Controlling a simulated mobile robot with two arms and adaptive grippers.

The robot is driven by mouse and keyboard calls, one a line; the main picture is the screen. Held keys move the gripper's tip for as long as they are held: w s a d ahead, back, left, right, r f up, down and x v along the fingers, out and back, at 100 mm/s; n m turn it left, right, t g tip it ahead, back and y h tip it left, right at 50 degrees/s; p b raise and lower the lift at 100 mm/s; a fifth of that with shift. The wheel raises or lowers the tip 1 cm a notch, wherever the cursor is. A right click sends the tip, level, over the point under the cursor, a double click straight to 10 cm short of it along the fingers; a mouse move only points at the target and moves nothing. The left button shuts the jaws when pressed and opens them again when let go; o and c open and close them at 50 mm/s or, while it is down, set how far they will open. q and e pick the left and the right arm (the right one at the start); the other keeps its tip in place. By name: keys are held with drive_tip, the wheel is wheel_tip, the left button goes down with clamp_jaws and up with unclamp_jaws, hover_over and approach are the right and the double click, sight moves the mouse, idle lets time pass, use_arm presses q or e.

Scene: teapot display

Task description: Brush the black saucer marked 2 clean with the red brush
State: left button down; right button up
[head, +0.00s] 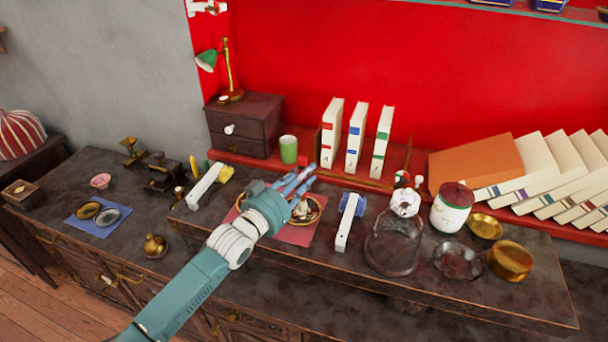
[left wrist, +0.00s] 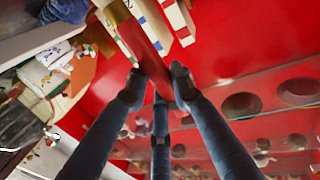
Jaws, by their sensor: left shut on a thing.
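My left gripper (head: 308,179) reaches over the dark wood table, above a red mat (head: 292,237). In the left wrist view my left gripper (left wrist: 158,86) is shut on a red bar with a brass-coloured band (left wrist: 146,48), which looks like the red brush; its far end is out of the picture. On the mat lies a dark round dish with a gold rim (head: 318,205), partly hidden by my gripper. It may be the black saucer, but no number can be read. My right gripper is not in view.
White-handled tools with yellow (head: 205,185) and blue (head: 346,228) ends flank the mat. A glass vessel (head: 392,254), a white jar (head: 452,212) and brass bowls (head: 510,261) stand to the right. Books (head: 355,140) and a green cup (head: 288,149) stand behind.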

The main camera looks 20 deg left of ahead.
use_arm(q)
drive_tip(key=shift+f, duration=0.1)
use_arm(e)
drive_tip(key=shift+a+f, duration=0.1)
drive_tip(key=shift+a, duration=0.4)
use_arm(q)
drive_tip(key=shift+f+b, duration=0.4)
drive_tip(key=shift+f, duration=0.1)
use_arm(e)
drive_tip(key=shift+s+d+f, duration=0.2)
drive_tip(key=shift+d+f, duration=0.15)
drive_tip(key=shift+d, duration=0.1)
use_arm(q)
drive_tip(key=shift+f+b, duration=0.3)
drive_tip(key=shift+f, duration=0.15)
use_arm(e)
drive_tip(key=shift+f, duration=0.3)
use_arm(q)
drive_tip(key=shift+w, duration=0.1)
